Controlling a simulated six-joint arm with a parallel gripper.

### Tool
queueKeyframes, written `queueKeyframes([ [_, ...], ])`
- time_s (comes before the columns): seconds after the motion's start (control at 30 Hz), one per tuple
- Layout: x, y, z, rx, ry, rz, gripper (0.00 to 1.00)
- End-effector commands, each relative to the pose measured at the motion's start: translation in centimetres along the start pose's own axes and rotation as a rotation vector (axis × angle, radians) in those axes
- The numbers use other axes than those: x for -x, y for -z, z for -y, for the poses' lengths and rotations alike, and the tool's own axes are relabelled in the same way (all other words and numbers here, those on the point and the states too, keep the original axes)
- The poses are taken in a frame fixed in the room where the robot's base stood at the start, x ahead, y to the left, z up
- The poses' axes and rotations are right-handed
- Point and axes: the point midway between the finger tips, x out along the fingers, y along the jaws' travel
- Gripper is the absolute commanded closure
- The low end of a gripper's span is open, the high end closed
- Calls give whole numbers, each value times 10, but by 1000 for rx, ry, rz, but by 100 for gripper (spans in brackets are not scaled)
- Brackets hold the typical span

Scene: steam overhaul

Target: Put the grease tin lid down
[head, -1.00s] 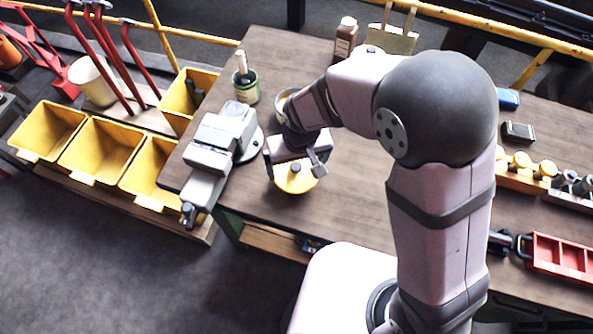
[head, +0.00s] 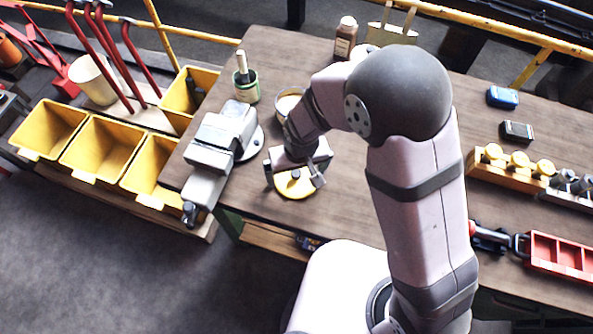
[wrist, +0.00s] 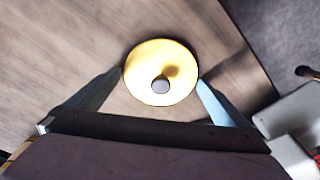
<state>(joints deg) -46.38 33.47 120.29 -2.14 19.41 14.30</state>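The grease tin lid (head: 294,186) is a round yellow disc with a dark knob, low over or on the near left part of the bench. In the wrist view the lid (wrist: 150,90) lies flat between both fingertips, which meet its rim on opposite sides. My gripper (wrist: 161,77) is shut on it. I cannot tell whether the lid touches the wood. An open round tin (head: 286,104) with pale contents stands behind my gripper, partly hidden by my arm.
A grey vise (head: 212,155) stands just left of the lid, near the bench edge. A green pot with a brush (head: 245,86) and a brown bottle (head: 346,40) stand farther back. Yellow bins (head: 100,148) are left of the bench. Bare wood (head: 345,200) lies right of the lid.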

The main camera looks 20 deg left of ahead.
Motion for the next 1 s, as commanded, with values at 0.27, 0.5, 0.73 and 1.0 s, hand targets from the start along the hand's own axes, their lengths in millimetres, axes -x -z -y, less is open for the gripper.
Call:
queueKeyframes([
  [0.27,3,0,0,0,0,0,0],
  [0.5,18,2,0,0,1,-3,0],
  [0.73,51,2,0,0,1,-5,0],
  [1.0,94,1,0,0,1,-5,0],
])
